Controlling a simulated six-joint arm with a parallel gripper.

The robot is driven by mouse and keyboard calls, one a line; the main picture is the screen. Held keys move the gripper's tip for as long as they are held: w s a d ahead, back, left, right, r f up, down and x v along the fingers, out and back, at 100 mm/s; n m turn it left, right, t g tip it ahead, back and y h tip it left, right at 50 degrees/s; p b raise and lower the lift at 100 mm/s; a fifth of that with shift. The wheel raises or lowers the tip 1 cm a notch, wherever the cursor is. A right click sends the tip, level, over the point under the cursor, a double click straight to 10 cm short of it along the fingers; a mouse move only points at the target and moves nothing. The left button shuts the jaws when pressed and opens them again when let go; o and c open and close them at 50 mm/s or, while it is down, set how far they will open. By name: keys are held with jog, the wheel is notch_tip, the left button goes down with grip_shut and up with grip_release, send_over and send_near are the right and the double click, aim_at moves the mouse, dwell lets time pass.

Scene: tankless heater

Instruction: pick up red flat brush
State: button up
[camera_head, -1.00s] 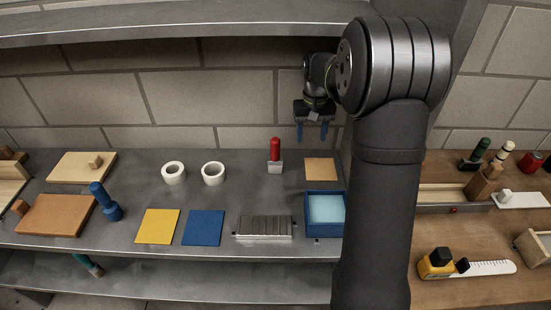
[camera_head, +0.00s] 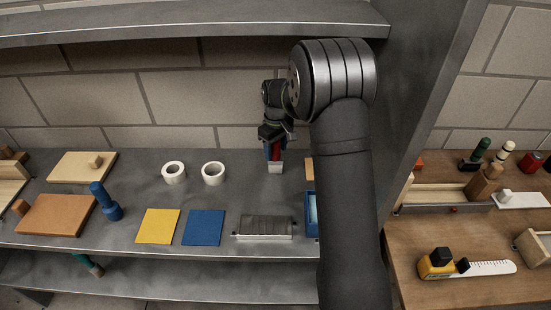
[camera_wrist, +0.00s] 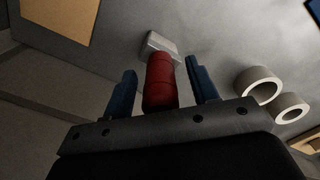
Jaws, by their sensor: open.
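The red flat brush (camera_head: 275,166) stands upright on the grey metal shelf, its pale flat head down and its red handle up. In the wrist view its red handle (camera_wrist: 160,82) lies between my two blue fingers, with a visible gap on each side. My gripper (camera_head: 275,152) is open around the handle, and it also shows in the wrist view (camera_wrist: 162,88). In the head view the gripper hides most of the handle. The pale head (camera_wrist: 158,44) is beyond the fingertips.
Two white tape rolls (camera_head: 174,172) (camera_head: 213,173) stand left of the brush. A blue tray (camera_head: 311,215) and an orange square (camera_head: 309,169) are at right, partly behind my arm. A ribbed metal block (camera_head: 265,227) and a blue square (camera_head: 204,228) are in front.

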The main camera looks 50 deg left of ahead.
jog(key=shift+f, duration=0.35)
grip_shut()
jog(key=shift+r, duration=0.1)
